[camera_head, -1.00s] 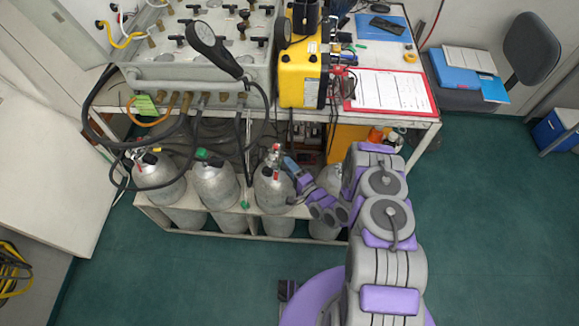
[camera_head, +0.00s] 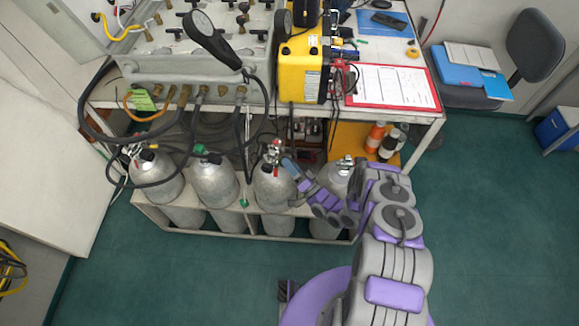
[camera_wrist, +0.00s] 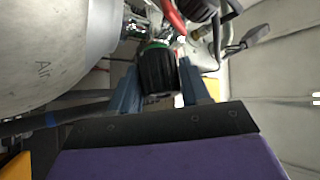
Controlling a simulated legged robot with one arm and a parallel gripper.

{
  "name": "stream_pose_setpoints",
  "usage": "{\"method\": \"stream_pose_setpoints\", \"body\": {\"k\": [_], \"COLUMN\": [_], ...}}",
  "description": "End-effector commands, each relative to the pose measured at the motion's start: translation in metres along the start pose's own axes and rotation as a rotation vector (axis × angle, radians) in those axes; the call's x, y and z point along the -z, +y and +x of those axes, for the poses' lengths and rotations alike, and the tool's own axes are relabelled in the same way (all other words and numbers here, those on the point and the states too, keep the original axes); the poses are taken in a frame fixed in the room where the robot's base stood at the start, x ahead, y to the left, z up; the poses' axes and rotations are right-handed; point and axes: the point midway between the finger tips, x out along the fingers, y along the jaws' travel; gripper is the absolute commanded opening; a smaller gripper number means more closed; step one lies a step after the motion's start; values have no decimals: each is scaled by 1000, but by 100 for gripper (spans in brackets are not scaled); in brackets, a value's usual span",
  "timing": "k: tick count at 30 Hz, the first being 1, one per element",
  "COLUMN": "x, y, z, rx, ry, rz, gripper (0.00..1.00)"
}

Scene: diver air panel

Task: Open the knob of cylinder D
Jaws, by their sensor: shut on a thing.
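Several silver cylinders stand in a row in a low white rack (camera_head: 163,219). The third cylinder from the left (camera_head: 273,188) has its valve and a red part at the top. My gripper (camera_head: 288,164) reaches this valve from the right. In the wrist view a black ribbed knob (camera_wrist: 158,73) with a green ring sits between my two blue fingers, and my gripper is shut on it. A pale cylinder marked "Air" (camera_wrist: 42,50) fills the left of that view. The fourth cylinder (camera_head: 336,180) is partly behind my arm. No letter D is readable.
A bench above the rack holds a grey panel (camera_head: 180,75) with gauge and hoses, a yellow case (camera_head: 300,72) and a red clipboard (camera_head: 393,88). Dark hoses hang near the left cylinders. Bottles (camera_head: 375,137) stand under the bench.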

Motion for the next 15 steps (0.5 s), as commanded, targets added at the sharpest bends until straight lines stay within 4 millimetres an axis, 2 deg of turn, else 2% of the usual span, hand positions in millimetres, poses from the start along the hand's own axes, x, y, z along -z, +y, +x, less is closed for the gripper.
{"method": "stream_pose_setpoints", "body": {"k": [1, 15], "x": [0, 1], "y": [5, 3], "z": [-3, -2], "rx": [-6, 11], "ry": [2, 1], "rz": [-11, -33], "gripper": [16, 16]}}
